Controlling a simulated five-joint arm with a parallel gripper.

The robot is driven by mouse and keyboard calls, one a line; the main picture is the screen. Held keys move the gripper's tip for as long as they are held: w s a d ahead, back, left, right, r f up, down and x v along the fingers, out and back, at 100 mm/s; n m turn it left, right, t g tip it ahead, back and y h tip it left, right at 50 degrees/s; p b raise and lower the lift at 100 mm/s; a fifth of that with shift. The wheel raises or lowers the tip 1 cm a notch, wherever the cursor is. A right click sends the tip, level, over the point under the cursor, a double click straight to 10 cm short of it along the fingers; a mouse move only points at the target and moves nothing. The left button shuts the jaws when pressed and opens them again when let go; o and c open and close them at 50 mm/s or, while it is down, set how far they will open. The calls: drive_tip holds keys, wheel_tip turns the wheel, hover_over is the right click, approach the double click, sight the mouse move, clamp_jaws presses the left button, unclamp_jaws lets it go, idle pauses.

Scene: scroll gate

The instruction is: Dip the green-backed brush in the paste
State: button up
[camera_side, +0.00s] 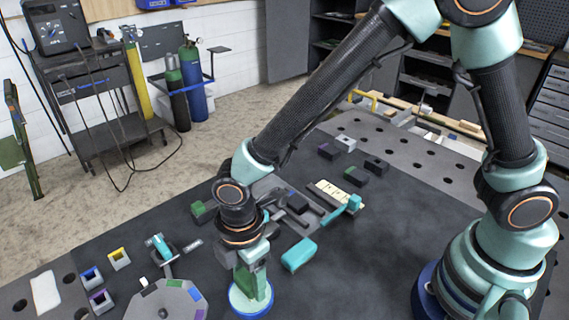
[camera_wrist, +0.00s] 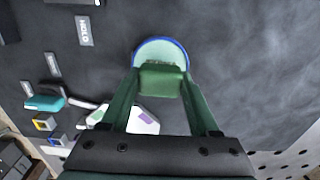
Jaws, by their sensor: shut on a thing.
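My gripper (camera_side: 250,262) points down at the front middle of the dark mat. It is shut on the green-backed brush (camera_side: 254,284), which is upright. In the wrist view the brush (camera_wrist: 161,83) sits between the two green fingers (camera_wrist: 161,92). A round dish with a blue rim (camera_side: 237,309) and pale paste inside stands right below the brush. The dish also shows in the wrist view (camera_wrist: 160,43), partly hidden by the brush. The brush's low end overlaps the paste in both views. I cannot tell if the bristles touch it.
A grey many-sided block with coloured patches (camera_side: 168,302) stands left of the dish. A teal block (camera_side: 299,254) lies to the right. Small blocks with yellow (camera_side: 119,259) and blue (camera_side: 91,277) tops are at the left. The mat (camera_side: 400,250) is clear at the right.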

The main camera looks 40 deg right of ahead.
sight(248, 277)
drive_tip(key=shift+f, duration=0.6)
idle(1.3)
drive_tip(key=shift+r, duration=3.55)
